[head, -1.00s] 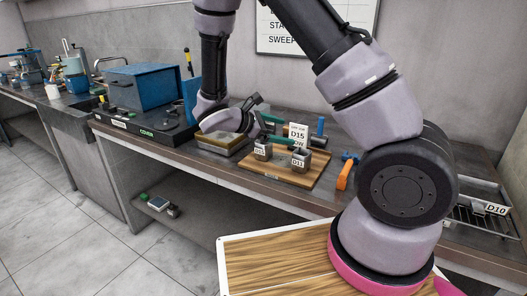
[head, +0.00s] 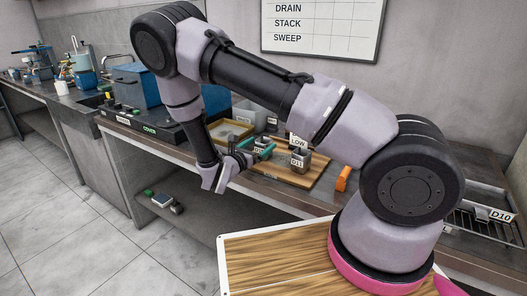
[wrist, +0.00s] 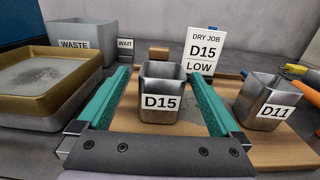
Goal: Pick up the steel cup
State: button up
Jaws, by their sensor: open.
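Two square steel cups stand upright on a wooden board. The cup labelled D15 (wrist: 160,95) is in the middle of the wrist view. The cup labelled D11 (wrist: 266,100) is to its right, and it also shows in the head view (head: 299,160). My gripper (wrist: 158,78) is open, its teal fingers pointing forward with the D15 cup between them in the picture. No contact shows, and I cannot tell how far the fingertips reach beside the cup. In the head view my gripper (head: 256,153) is at the board's left end and partly hides the D15 cup.
A card reading DRY JOB D15 LOW (wrist: 203,50) stands behind the cups. A brass-rimmed pan (wrist: 50,103) is close on the left, with a grey WASTE bin (wrist: 88,40) behind it. The wooden board (head: 290,178) has bare room at its front. An orange object (head: 342,178) lies right.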

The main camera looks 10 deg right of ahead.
aim_at(267, 140)
jog(key=shift+x, duration=2.65)
jog(key=shift+d, duration=0.1)
jog(key=shift+c, duration=0.3)
